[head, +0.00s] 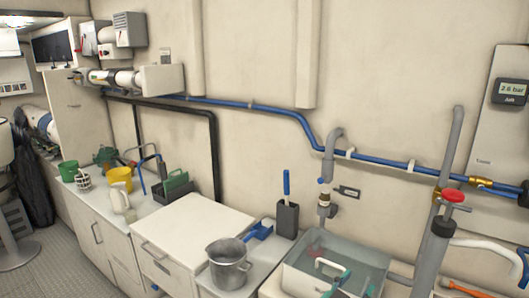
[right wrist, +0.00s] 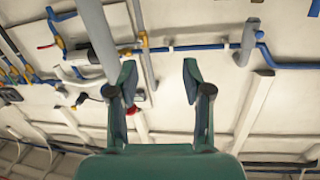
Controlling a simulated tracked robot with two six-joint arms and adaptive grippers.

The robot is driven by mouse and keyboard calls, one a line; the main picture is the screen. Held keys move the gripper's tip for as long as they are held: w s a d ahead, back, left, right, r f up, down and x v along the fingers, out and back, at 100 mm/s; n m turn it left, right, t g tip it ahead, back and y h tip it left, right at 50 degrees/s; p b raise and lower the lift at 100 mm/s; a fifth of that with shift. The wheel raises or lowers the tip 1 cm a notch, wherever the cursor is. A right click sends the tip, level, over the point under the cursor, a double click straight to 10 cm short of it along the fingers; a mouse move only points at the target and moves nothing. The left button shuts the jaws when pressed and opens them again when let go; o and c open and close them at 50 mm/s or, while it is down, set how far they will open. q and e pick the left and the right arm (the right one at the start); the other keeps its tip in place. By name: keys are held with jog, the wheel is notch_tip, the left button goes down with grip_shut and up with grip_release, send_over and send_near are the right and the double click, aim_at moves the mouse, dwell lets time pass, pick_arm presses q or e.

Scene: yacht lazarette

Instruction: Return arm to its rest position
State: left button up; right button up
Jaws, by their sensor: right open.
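My right gripper (right wrist: 160,76) shows in the right wrist view with its two teal fingers spread apart. Nothing is between them, and only wall and pipes show behind.
A clear tank (head: 370,268) holds a green and white item. A metal pot (head: 229,268) and a grey holder (head: 287,220) with a blue-handled tool stand left of it. A white hose (head: 485,245) curves near my right gripper. The white locker top (head: 195,225) is bare.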

jog(key=s+d+f+n+g+y, duration=0.15)
jog(key=d+f, duration=0.25)
jog(key=f, duration=0.4)
jog(key=d+f+n+y, duration=0.2)
jog(key=d+f, duration=0.1)
jog(key=f, duration=0.4)
jog(key=s+a+f+n+g+y, duration=0.15)
jog(key=s+f+y, duration=0.35)
jog(key=f, duration=0.7)
jog(key=s+a+f+n+g+y, duration=0.1)
jog(key=s+a+f+g+y, duration=0.2)
jog(key=s+a, duration=0.4)
jog(key=s+a+f+n+g+y, duration=0.1)
jog(key=s+a+f+g+y, duration=0.3)
jog(key=s, duration=0.9)
jog(key=a+g, duration=0.2)
jog(key=shift+a+f, duration=0.25)
jog(key=shift+a, duration=0.1)
